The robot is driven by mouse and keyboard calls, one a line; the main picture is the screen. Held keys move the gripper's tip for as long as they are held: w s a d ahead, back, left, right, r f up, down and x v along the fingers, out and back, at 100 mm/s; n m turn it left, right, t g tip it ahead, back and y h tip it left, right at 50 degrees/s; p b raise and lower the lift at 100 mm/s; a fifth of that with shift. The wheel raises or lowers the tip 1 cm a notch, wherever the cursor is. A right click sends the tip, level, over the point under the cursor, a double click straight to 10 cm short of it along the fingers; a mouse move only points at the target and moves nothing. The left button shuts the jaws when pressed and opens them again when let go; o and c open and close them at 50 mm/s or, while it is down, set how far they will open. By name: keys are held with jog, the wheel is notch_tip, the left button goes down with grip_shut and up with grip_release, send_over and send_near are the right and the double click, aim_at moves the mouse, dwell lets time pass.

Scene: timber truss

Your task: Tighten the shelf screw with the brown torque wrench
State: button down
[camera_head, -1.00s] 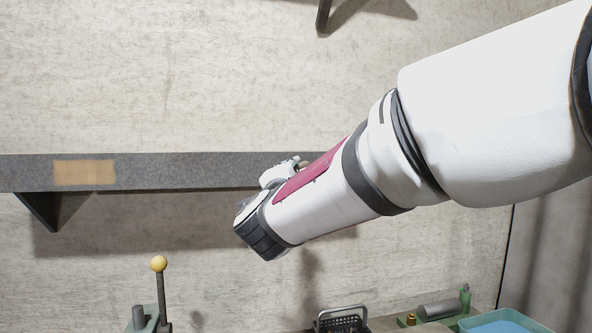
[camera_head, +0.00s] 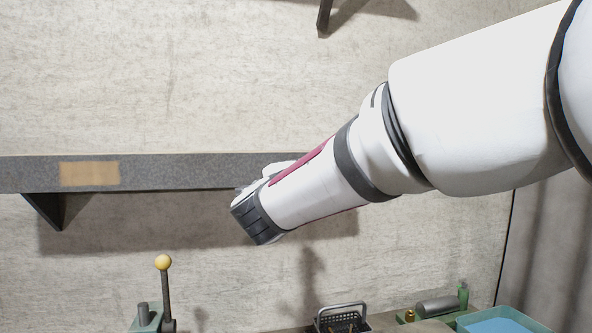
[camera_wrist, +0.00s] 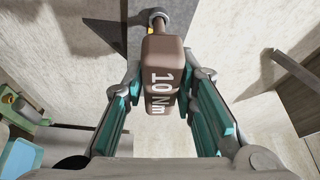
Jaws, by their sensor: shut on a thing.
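The brown torque wrench (camera_wrist: 163,62), marked "10 Nm", is held between the teal fingers of my gripper (camera_wrist: 166,92) in the wrist view. Its block-shaped handle points away from my palm, and its round metal head (camera_wrist: 157,16) is at the top of the picture, in front of or against a dark grey triangular bracket (camera_wrist: 112,22). I cannot tell whether the head touches anything. The shelf screw cannot be made out. In the head view the grey shelf (camera_head: 190,172) runs along the wall, and my arm hides the gripper and wrench at its right end.
A tan label (camera_head: 90,173) is on the shelf front. Below stand a lever with a yellow knob (camera_head: 163,262), a dark basket (camera_head: 340,318), a grey cylinder (camera_head: 437,306), a green bottle (camera_head: 463,295) and a teal tray (camera_head: 498,321). The wall between shelf and bench is clear.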

jog(key=shift+r+m+g+p, duration=0.1)
jog(key=shift+m+g+p, duration=0.55)
jog(key=shift+m, duration=0.85)
jog(key=shift+t, duration=0.25)
jog(key=shift+s+d+p, duration=0.25)
jog(key=shift+s+p, duration=0.15)
jog(key=shift+s, duration=0.4)
jog(key=shift+s+d+p, duration=0.2)
jog(key=shift+s+p, duration=0.15)
jog(key=shift+s, duration=0.45)
jog(key=s, duration=0.1)
jog(key=s+d+p, duration=0.1)
jog(key=s, duration=0.1)
jog(key=shift+s, duration=0.25)
jog(key=shift+n+t+y, duration=0.15)
jog(key=shift+n+t, duration=0.4)
jog(key=shift+n, duration=1.05)
jog(key=shift+n+t+y, duration=0.15)
jog(key=shift+n+t, duration=0.4)
jog(key=shift+n, duration=1.05)
